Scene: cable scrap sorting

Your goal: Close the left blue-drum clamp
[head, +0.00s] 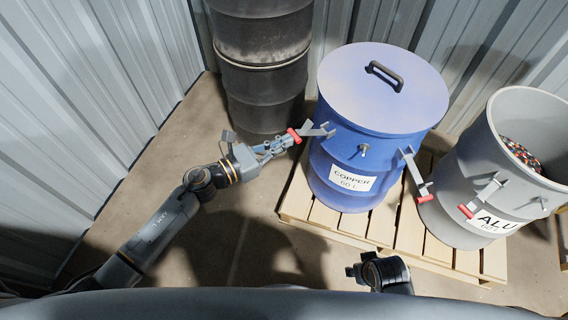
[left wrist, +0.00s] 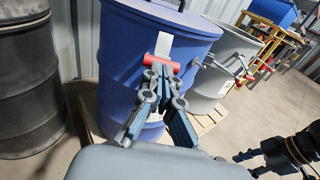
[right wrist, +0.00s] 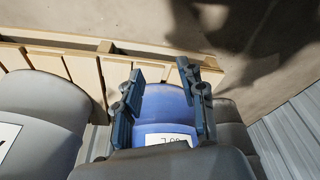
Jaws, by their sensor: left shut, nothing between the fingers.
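The blue drum (head: 335,195), labelled COPPER, stands on a pallet with its blue lid (head: 370,75) on. Its left clamp (head: 318,131) has its lever sticking outward to the left, ending in a red grip (head: 294,135). The red grip also shows in the left wrist view (left wrist: 161,62), just beyond my fingertips. My left gripper (head: 287,141) is shut and empty, right at the red grip; I cannot tell whether they touch. The drum's right clamp (head: 410,160) has its lever angled down and outward. My right gripper (right wrist: 161,70) is open and empty, low in front of the pallet.
A grey drum (head: 450,205) labelled ALU, open on top with scrap inside, stands to the right on the same wooden pallet (head: 400,250). A dark drum (head: 262,95) stands behind my left gripper. Corrugated walls close off the back and left. Floor at the front left is clear.

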